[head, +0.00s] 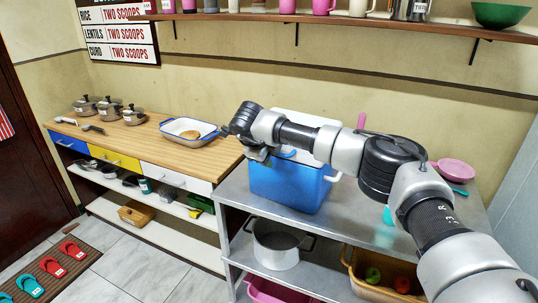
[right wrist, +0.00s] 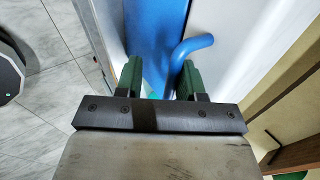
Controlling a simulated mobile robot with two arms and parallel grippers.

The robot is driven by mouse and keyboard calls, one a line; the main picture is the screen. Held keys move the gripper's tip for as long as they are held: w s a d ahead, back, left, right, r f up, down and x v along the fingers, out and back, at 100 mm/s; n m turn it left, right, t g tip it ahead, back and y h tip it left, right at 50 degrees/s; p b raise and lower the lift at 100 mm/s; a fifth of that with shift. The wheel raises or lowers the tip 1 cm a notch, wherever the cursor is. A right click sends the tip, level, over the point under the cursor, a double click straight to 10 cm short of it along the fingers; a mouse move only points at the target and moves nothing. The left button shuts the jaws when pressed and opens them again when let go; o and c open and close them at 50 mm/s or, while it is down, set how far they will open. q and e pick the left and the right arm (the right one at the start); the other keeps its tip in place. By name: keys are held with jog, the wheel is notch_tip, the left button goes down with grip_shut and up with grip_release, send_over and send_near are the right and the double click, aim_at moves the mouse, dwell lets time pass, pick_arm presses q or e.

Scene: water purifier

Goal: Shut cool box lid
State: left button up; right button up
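The cool box (head: 290,185) has a blue body and stands on the metal table. Its white lid (head: 308,119) stands raised at the back, partly hidden behind my right arm. My right gripper is at the box's upper left side in the head view, its fingers mostly hidden by the wrist. In the right wrist view my right gripper (right wrist: 159,68) has its green fingers apart. A blue curved handle (right wrist: 192,46) is by the right finger, and a blue surface (right wrist: 155,30) lies beyond the gap. I cannot tell whether they touch. My left gripper is not in view.
A wooden counter (head: 150,140) to the left holds several pots and a blue-rimmed tray (head: 189,130). A wall shelf (head: 350,18) hangs above. A pink plate (head: 455,170) lies at the table's right. A large pot (head: 277,245) stands on the lower shelf.

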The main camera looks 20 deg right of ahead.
jog(key=b+v, duration=0.2)
jog(key=v, duration=0.8)
jog(key=shift+r, duration=0.25)
jog(key=shift+a+f, duration=0.1)
jog(key=shift+a, duration=0.05)
